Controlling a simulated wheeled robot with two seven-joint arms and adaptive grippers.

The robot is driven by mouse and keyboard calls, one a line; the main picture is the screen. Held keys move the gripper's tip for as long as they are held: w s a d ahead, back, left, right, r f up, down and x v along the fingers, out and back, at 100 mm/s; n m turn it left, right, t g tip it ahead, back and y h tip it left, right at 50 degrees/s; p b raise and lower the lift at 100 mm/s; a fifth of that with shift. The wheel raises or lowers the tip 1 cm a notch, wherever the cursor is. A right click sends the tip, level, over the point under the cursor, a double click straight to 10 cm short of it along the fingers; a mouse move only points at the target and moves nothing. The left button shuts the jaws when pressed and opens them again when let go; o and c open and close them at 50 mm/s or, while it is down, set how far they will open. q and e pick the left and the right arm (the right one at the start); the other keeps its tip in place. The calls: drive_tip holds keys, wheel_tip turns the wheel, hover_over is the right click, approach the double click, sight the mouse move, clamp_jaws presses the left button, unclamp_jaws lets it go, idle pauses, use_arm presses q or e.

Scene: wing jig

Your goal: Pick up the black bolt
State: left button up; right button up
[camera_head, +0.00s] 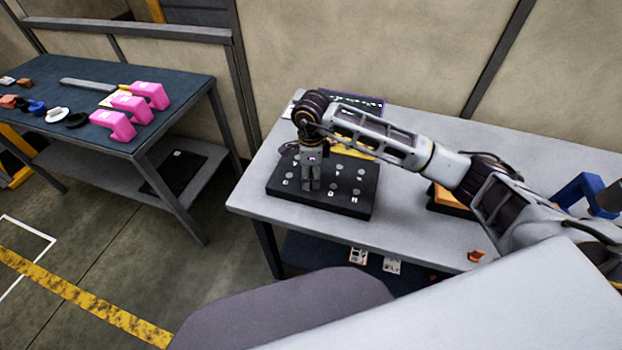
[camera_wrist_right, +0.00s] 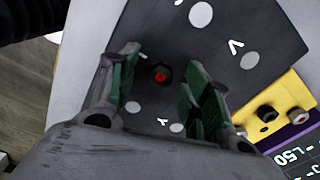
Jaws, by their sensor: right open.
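My right gripper (camera_head: 311,186) points down over the black board (camera_head: 345,207) on the light table. In the right wrist view its two green-padded fingers (camera_wrist_right: 162,90) are apart. A dark bolt with a red centre (camera_wrist_right: 162,73), which looks like the black bolt, lies between the fingers, with a gap on each side. It is on the black board (camera_wrist_right: 215,45), among white spots and letters. In the head view the gripper hides the bolt. My left gripper is in neither view.
A yellow block (camera_wrist_right: 268,112) with dark-topped pieces sits beside the board. A blue bracket (camera_head: 582,190) and an orange part (camera_head: 447,197) are farther right on the table. Several pink parts (camera_head: 114,124) lie on the separate dark table (camera_head: 185,92) at left.

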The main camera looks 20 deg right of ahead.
sight(311, 176)
drive_tip(key=shift+c, duration=1.7)
drive_tip(key=c, duration=0.5)
drive_tip(key=shift+c, duration=1.1)
clamp_jaws()
drive_tip(key=shift+r, duration=0.9)
wheel_tip(311, 176, up, 7)
drive_tip(key=shift+f+b, duration=0.2)
drive_tip(key=shift+b, duration=0.4)
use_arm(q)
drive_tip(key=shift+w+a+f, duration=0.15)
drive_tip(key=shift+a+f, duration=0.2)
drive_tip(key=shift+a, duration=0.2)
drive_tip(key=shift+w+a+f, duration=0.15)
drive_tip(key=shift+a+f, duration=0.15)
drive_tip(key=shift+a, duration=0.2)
use_arm(e)
drive_tip(key=shift+r, duration=0.85)
